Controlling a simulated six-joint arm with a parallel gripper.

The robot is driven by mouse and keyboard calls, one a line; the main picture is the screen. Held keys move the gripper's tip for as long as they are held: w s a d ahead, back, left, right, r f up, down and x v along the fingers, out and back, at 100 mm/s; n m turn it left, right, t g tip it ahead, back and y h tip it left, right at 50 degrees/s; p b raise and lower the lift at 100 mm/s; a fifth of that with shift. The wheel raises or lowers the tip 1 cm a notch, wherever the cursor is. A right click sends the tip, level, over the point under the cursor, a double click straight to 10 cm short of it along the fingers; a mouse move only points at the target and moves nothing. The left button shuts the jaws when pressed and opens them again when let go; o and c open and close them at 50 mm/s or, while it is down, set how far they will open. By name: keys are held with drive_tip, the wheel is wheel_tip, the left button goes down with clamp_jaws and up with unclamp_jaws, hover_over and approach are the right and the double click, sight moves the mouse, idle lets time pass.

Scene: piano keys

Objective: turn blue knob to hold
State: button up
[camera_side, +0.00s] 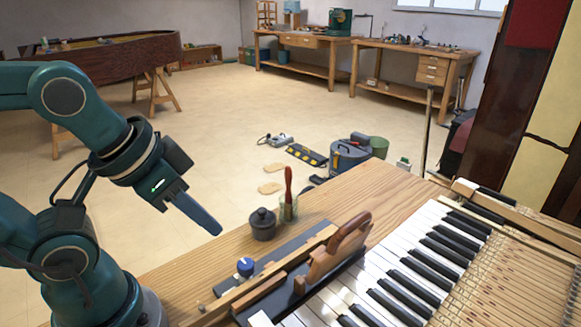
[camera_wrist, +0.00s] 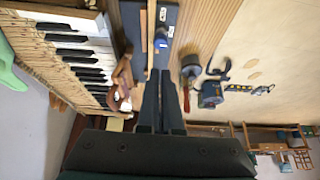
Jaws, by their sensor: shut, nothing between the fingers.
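The blue knob (camera_side: 245,266) sits on a dark panel (camera_side: 283,249) at the near left of the wooden bench top. In the wrist view the gripper fingers (camera_wrist: 160,78) lie close together, pointing towards the panel. The knob's pointer direction is too small to tell.
A dark lidded pot (camera_side: 262,226) and a jar with a red-handled tool (camera_side: 288,195) stand on the bench behind the knob. A wooden rail (camera_side: 262,281) and a curved wooden part (camera_side: 335,252) are to its right, before the piano keys (camera_side: 390,265). Bare wood lies at the bench's left.

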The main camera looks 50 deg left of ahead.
drive_tip(key=o, duration=0.9)
drive_tip(key=shift+w+r+m, duration=0.15)
drive_tip(key=shift+r+m, duration=0.1)
drive_tip(key=shift+m, duration=0.15)
drive_tip(key=shift+c, duration=0.2)
drive_tip(key=m+g, duration=0.4)
drive_tip(key=g, duration=0.1)
hover_over(246, 263)
wheel_tip(246, 263, down, 5)
drive_tip(key=shift+f, duration=0.2)
drive_tip(key=shift+f+g, duration=0.3)
drive_tip(key=shift+f, duration=2.75)
clamp_jaws()
